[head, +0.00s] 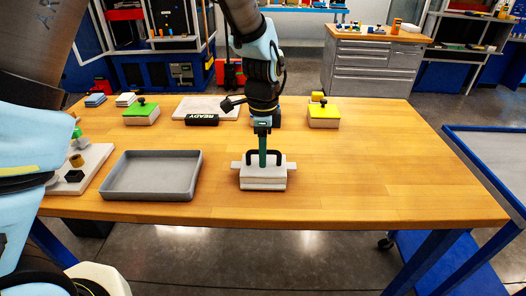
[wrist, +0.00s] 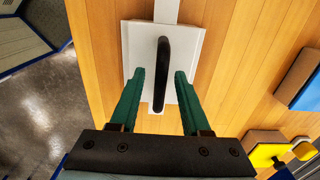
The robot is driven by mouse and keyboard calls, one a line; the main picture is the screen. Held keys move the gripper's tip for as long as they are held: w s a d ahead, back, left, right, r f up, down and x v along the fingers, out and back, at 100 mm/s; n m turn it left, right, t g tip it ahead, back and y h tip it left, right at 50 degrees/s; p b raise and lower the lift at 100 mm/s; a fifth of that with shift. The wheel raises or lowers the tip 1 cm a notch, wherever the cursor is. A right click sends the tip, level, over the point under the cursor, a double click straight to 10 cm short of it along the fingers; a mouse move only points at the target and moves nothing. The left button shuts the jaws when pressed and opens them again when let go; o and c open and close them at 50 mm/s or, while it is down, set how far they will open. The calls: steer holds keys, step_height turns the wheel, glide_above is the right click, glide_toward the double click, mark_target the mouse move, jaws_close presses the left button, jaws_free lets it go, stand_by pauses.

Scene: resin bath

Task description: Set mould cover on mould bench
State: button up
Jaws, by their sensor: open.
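A white, slab-like piece with a black bar handle (head: 264,181), which looks like the mould cover, rests at the middle front of the wooden bench (head: 350,185). In the wrist view the white piece (wrist: 139,34) lies below my gripper with its black handle (wrist: 162,75) standing between the fingers. My gripper (wrist: 156,78) is open, with one green finger on each side of the handle. In the head view my gripper (head: 263,163) points down at the handle. Whether the fingers touch the handle cannot be told.
A grey empty tray (head: 152,193) stands left of the white piece. A white board with small parts (head: 90,165) is at far left. The bench's right side is clear.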

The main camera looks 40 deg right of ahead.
step_height(320, 180, up, 12)
steer(key=b, duration=0.2)
steer(key=w+a+f+n, duration=0.1)
steer(key=w+a+n, duration=0.4)
steer(key=a, duration=0.4)
steer(key=w+a+f+n, duration=0.1)
steer(key=w+a+n, duration=0.45)
steer(key=a, duration=0.25)
steer(key=a+f+n, duration=0.2)
steer(key=a+n, duration=0.5)
steer(key=a, duration=0.5)
steer(key=s+a+f+n+t, duration=0.1)
steer(key=a+n, duration=0.6)
steer(key=a, duration=0.5)
steer(key=shift+s+f+t, duration=0.25)
steer(key=shift+f+t, duration=0.05)
steer(key=shift+f, duration=0.05)
